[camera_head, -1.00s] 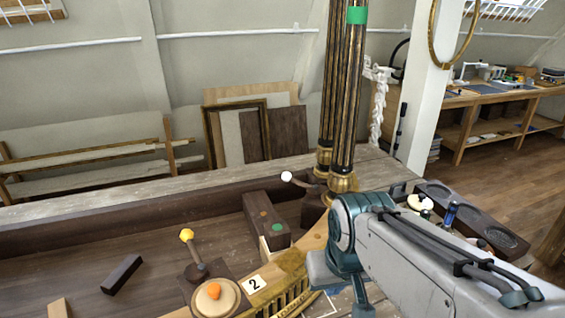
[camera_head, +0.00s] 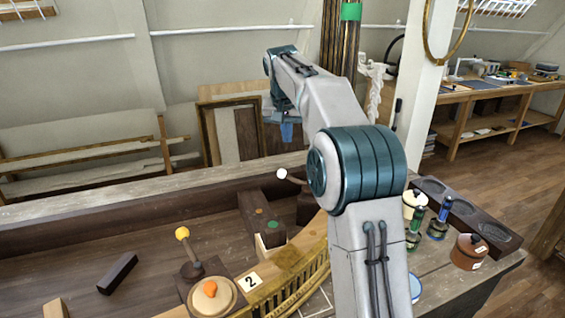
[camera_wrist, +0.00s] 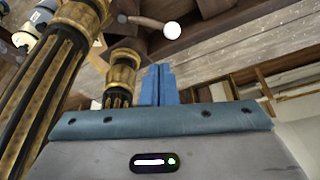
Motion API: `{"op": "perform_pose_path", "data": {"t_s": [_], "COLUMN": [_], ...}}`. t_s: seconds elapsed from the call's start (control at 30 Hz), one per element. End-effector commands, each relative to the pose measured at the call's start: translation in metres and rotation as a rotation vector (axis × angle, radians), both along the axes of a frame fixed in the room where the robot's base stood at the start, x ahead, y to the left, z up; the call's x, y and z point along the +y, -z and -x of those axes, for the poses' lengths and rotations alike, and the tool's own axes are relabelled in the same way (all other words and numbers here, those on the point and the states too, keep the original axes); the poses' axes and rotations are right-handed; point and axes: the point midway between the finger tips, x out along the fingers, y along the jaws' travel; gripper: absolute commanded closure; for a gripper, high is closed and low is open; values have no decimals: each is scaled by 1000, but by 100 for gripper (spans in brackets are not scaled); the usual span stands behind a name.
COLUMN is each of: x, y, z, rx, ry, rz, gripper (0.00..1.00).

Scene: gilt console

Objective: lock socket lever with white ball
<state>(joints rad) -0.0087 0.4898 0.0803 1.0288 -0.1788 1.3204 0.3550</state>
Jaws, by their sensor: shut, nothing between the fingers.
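The white ball (camera_head: 282,174) tips a short lever beside a dark block (camera_head: 310,205) at the console's back edge; my arm partly hides the lever. In the wrist view the white ball (camera_wrist: 172,31) and its brown rod (camera_wrist: 147,22) show beyond my fingertips. My gripper (camera_wrist: 158,72) has its blue fingers shut together with nothing between them. In the head view my gripper (camera_head: 287,130) hangs above and behind the ball in the picture, apart from it. The socket itself is hard to make out.
Dark columns (camera_wrist: 40,85) with gilt bases stand close to my gripper in the wrist view. A yellow-ball lever (camera_head: 182,233), a round knob with an orange top (camera_head: 212,296) and a dark bar (camera_head: 117,273) sit on the console. Pots and bottles (camera_head: 439,218) stand at right.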

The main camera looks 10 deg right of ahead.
Motion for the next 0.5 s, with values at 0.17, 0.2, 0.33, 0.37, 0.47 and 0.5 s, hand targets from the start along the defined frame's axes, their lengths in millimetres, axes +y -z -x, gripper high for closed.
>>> {"op": "perform_pose_path", "data": {"t_s": [0.17, 0.2, 0.33, 0.37, 0.47, 0.5], "x": [-2, -2, -5, -5, -6, -6], "y": [15, 18, 25, 26, 28, 29], "z": [-47, -53, -68, -70, -74, -75], "rx": [-13, -15, -23, -23, -27, -27], "ry": [64, 76, 108, 113, 122, 124], "rz": [-11, -12, -17, -18, -20, -21], "gripper": [100, 100, 100, 100, 100, 100]}}
